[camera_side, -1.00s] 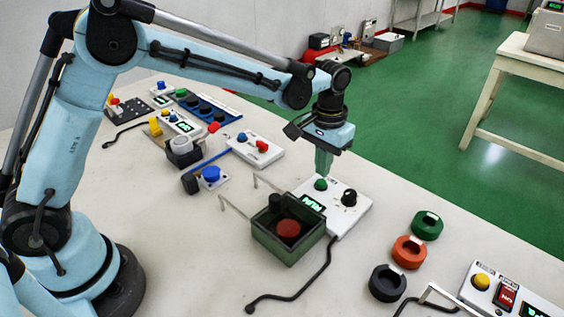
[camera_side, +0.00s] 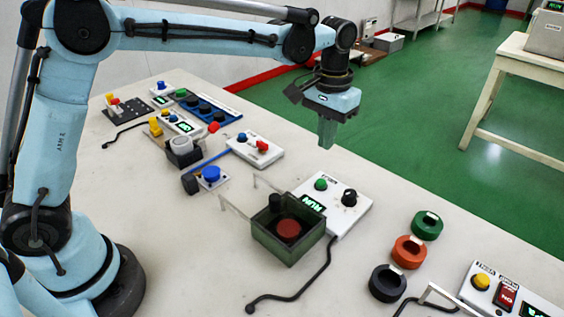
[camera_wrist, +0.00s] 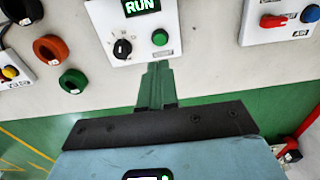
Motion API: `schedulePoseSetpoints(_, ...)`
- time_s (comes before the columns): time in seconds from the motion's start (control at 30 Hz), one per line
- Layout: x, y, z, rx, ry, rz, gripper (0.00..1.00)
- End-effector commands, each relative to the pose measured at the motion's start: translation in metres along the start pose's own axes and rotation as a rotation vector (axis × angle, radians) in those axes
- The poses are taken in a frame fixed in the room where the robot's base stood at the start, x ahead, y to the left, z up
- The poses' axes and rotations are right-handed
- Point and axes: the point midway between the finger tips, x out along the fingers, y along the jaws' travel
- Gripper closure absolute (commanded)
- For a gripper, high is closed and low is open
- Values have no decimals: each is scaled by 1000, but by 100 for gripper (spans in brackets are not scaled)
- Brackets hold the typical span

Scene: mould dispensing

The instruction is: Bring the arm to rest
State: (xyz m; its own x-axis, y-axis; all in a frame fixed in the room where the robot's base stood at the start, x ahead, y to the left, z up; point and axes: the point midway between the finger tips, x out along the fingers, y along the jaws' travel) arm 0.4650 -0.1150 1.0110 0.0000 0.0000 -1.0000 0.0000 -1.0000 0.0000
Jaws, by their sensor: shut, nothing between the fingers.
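My gripper (camera_side: 327,132) is shut and empty, pointing down. It hangs in the air above and behind the white control box (camera_side: 341,208) in the side view. The box has a green button (camera_side: 320,184), a black knob (camera_side: 349,198) and a lit display (camera_side: 312,202) reading RUN. In the wrist view the shut green fingers (camera_wrist: 157,72) appear just below the same box, with its green button (camera_wrist: 160,38) beyond their tips.
A green open-topped box (camera_side: 289,251) with a red disc inside stands in front of the control box. Green, orange and black rings (camera_side: 409,252) lie to the right. Other control boxes (camera_side: 253,149) stand to the left. The air around my gripper looks clear.

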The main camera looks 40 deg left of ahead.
Motion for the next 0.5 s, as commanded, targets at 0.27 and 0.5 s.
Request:
schedulePoseSetpoints(0.27, -12, 0, 0, 0, 0, 0, 100)
schedulePoseSetpoints(0.5, -12, 0, 0, 0, 0, 0, 100)
